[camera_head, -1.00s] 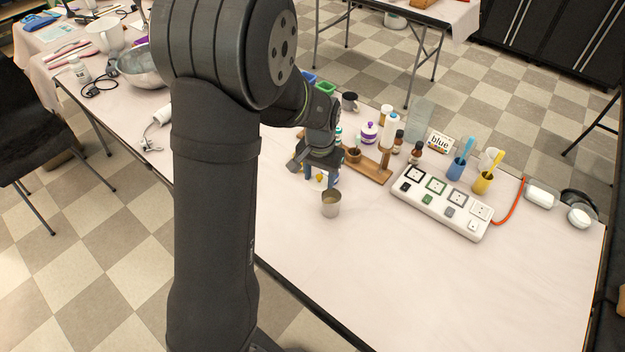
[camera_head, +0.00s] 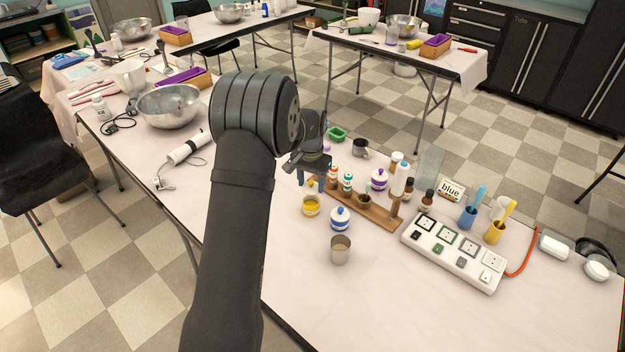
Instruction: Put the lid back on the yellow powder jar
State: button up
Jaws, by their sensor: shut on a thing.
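The yellow powder jar (camera_head: 311,207) stands on the table, its top open with yellow powder showing. My gripper (camera_head: 313,181) is just above and behind it in the picture, fingers down. It is shut on a small pale thing that looks like the jar's lid (camera_head: 313,187), mostly hidden by the fingers. I cannot tell whether the lid touches the jar.
A wooden rack (camera_head: 372,214) with small bottles is close on the right. A metal cup (camera_head: 340,250) stands in front. A white switch panel (camera_head: 455,252) lies farther right. A steel bowl (camera_head: 168,106) is at the back left. The front table area is clear.

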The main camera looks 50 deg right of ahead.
jog(key=shift+f, duration=2.2)
jog(key=shift+f, duration=0.2)
dwell(0.5)
jog(key=o, duration=1.5)
jog(key=shift+r, duration=3.55)
